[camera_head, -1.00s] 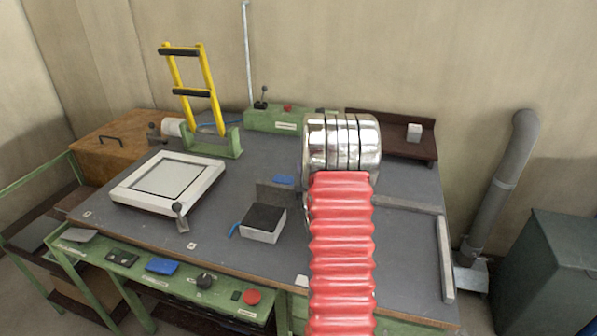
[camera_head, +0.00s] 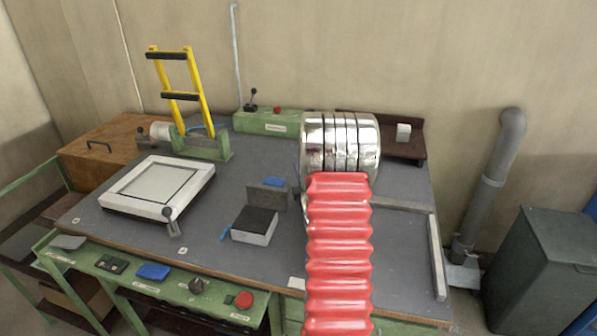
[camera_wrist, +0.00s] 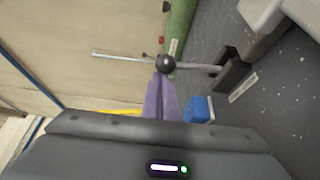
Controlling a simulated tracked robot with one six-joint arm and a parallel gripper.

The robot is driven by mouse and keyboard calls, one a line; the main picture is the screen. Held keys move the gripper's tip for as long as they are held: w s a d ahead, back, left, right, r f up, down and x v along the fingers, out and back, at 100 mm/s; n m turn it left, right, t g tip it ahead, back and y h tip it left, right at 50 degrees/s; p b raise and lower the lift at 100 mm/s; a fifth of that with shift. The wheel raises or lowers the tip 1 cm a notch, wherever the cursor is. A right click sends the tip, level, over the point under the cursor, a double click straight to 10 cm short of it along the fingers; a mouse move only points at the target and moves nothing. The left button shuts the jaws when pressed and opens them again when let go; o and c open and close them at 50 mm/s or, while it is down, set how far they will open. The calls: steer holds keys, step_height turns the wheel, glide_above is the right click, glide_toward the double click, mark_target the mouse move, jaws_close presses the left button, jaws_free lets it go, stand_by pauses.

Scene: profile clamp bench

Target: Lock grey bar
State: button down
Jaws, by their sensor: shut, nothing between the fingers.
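My gripper shows in the wrist view as shut, empty purple fingers (camera_wrist: 162,98). Their tips lie right by a black ball knob (camera_wrist: 166,64) on a thin metal lever; I cannot tell whether they touch. The lever runs right to a dark bracket (camera_wrist: 232,70). A light grey piece (camera_wrist: 265,15) lies beyond it; I cannot tell whether it is the grey bar. In the head view one grey bar (camera_head: 440,257) lies along the bench's right side, and another (camera_head: 400,204) runs across behind it. My arm hides the gripper and the knob there.
A blue piece (camera_wrist: 198,109) is close to the fingers' right. On the bench (camera_head: 215,225) stand a white square frame (camera_head: 160,186), a black-topped block (camera_head: 254,225), a dark grey upright plate (camera_head: 266,196), a yellow ladder-like frame (camera_head: 182,95) and a green control box (camera_head: 266,122).

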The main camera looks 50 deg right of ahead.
steer(key=w+a+f+v, duration=0.1)
steer(key=v, duration=1)
steer(key=shift+a, duration=0.35)
